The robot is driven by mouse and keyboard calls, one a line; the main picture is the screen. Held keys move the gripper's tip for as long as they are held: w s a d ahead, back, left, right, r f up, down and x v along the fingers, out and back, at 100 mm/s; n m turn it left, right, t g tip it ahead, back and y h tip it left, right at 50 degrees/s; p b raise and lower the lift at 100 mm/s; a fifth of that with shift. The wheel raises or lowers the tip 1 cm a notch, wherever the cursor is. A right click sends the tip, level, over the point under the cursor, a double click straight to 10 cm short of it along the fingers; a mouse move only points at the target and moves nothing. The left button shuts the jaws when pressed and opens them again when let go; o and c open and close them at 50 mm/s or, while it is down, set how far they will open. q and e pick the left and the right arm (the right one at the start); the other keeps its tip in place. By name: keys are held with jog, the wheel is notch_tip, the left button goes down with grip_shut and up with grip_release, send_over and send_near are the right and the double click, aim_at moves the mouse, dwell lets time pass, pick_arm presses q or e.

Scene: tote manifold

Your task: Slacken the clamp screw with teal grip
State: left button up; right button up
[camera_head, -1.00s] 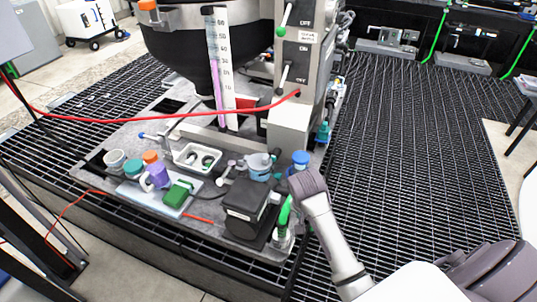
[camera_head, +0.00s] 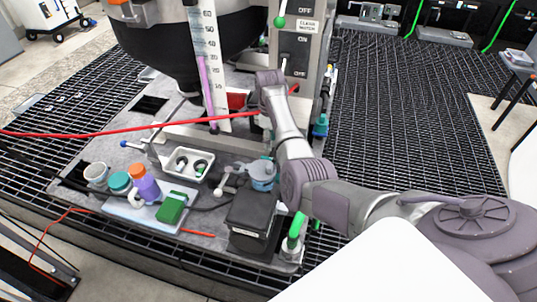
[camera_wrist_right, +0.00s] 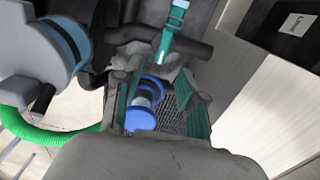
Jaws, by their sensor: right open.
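A teal grip (camera_wrist_right: 171,32) with a pale band shows at the top of the right wrist view, beside a dark bar. I take it for the clamp screw's grip, but its screw end is hidden. My right gripper (camera_wrist_right: 155,97) is open, its two green-padded fingers below the teal grip and apart from it. A blue ringed part (camera_wrist_right: 146,100) shows between the fingers, and I cannot tell how deep. In the head view my right wrist (camera_head: 270,85) is at the column, its fingertips hidden. A small teal part (camera_head: 321,125) shows right of the column's foot. My left gripper is not in view.
A red hose (camera_head: 90,132) crosses in front of the hopper (camera_head: 180,45). A black box (camera_head: 252,220), a green-handled part (camera_head: 295,230) and a white tray (camera_head: 187,165) stand on the base plate. The grating (camera_head: 420,110) at right is clear.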

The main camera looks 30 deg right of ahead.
send_over(269, 158)
notch_tip(269, 158, down, 4)
jog(key=shift+f, duration=0.25)
notch_tip(269, 158, down, 4)
jog(key=shift+r+b, duration=0.25)
jog(key=shift+b, duration=0.05)
jog(key=shift+f, duration=0.35)
jog(key=shift+w, duration=0.1)
grip_shut()
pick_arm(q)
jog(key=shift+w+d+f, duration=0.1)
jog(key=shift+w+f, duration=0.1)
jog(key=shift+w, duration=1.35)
